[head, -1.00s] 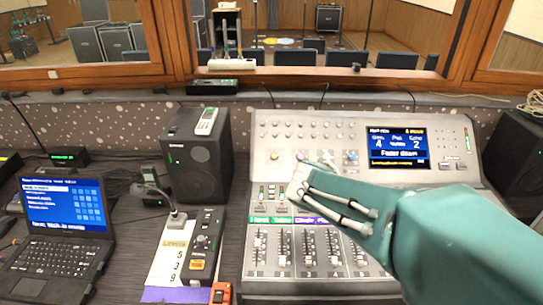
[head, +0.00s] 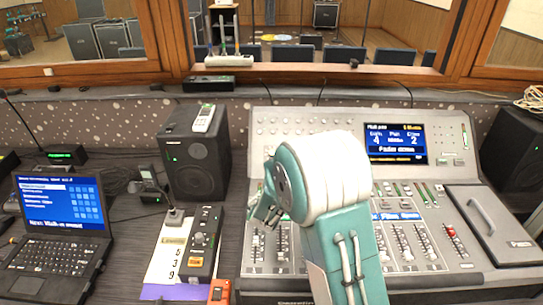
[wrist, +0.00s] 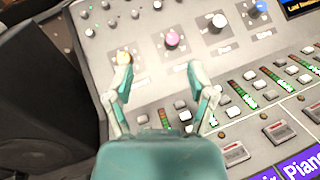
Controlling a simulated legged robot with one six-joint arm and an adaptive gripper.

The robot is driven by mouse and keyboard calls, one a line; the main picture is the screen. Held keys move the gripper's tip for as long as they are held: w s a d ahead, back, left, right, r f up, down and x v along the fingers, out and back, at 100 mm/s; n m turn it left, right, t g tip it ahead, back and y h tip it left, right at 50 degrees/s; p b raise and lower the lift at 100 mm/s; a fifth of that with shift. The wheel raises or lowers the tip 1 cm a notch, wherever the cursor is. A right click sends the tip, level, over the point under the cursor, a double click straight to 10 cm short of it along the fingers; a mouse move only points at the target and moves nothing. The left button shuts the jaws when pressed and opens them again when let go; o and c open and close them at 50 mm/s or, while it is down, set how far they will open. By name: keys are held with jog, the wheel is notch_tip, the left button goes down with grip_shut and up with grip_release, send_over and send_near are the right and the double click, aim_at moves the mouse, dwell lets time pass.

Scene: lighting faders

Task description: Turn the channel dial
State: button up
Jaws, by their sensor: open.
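The mixing console (head: 480,268) carries a row of dials that my arm hides in the head view. The wrist view shows a yellow-orange dial (wrist: 123,57), a pink dial (wrist: 172,40), a white dial (wrist: 219,21) and a blue dial (wrist: 260,6). I cannot tell which one is the channel dial. My gripper (wrist: 158,78) is open and empty, its fingers apart. In that picture the yellow-orange dial lies just beyond the left fingertip, and the pink dial lies beyond the gap. In the head view, my gripper (head: 264,207) is at the console's left side, partly hidden by my wrist.
A screen (head: 395,143) is lit on the console. Faders (head: 405,240) and a handled panel (head: 492,224) lie to the right. A black speaker (head: 195,155), a control box (head: 200,243) and a laptop (head: 62,225) stand left.

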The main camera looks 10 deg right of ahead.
jog(key=a+f+n+y, duration=0.1)
jog(key=w+a+f+n+t+y, duration=0.1)
jog(key=a+f, duration=0.1)
jog(key=w+a+f+n+y, duration=0.1)
jog(key=n, duration=0.1)
jog(key=shift+w+a+f+t+y, duration=0.2)
jog(key=shift+a+f+t+y, duration=0.1)
jog(key=shift+y, duration=0.1)
jog(key=x, duration=1)
jog(key=shift+w+d, duration=0.15)
jog(key=shift+w, duration=0.1)
grip_shut()
